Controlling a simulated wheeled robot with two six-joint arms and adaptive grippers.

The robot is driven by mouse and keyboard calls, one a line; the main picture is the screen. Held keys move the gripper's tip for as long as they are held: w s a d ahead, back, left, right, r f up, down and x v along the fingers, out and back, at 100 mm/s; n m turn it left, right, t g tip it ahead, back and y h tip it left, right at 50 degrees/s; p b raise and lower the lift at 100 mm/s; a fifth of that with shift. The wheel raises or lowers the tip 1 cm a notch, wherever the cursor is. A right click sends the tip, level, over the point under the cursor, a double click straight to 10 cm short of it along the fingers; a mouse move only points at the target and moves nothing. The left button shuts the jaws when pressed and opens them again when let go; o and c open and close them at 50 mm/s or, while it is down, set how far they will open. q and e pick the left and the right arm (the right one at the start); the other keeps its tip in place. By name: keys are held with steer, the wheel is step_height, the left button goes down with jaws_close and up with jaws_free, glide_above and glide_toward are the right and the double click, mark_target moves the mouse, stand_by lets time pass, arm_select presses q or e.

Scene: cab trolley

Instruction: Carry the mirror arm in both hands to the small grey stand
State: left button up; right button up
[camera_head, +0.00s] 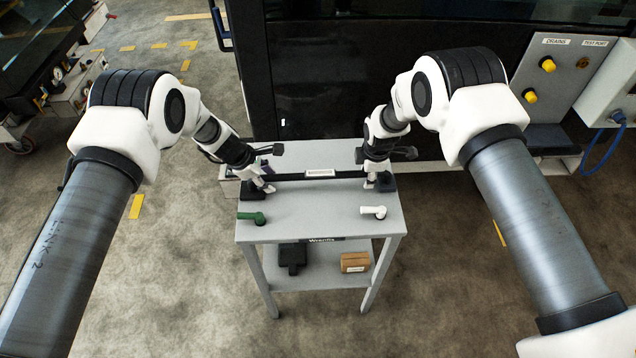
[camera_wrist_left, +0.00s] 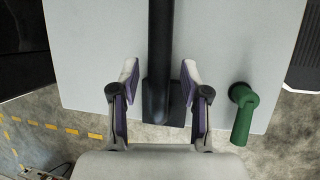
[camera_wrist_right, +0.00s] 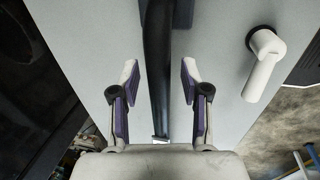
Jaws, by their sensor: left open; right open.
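The mirror arm appears as a long black bar (camera_head: 290,177) lying across a grey table-like trolley (camera_head: 315,215). A white label (camera_head: 320,173) is near its middle. My left gripper (camera_head: 266,182) is open at the bar's left end. In the left wrist view its fingers (camera_wrist_left: 159,80) stand either side of the bar (camera_wrist_left: 160,40), by a black block (camera_wrist_left: 157,100). My right gripper (camera_head: 371,182) is open at the right end, its fingers (camera_wrist_right: 160,80) either side of the bar (camera_wrist_right: 157,60). I cannot tell whether they touch it. I cannot single out a separate small grey stand.
A green elbow handle (camera_head: 252,217) and a white one (camera_head: 373,211) lie near the trolley's front edge. The lower shelf (camera_head: 320,277) holds a black item (camera_head: 292,256) and a brown box (camera_head: 354,262). A dark vehicle panel (camera_head: 340,80) stands behind. Floor is open left and right.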

steer(key=shift+r, duration=0.2)
arm_select(q)
steer(key=v, duration=1.1)
steer(key=shift+r, duration=0.4)
arm_select(e)
step_height(320, 180, up, 11)
steer(key=s, duration=0.2)
steer(key=shift+s+r, duration=0.2)
steer(key=shift+s, duration=0.05)
arm_select(q)
steer(key=shift+a, duration=0.1)
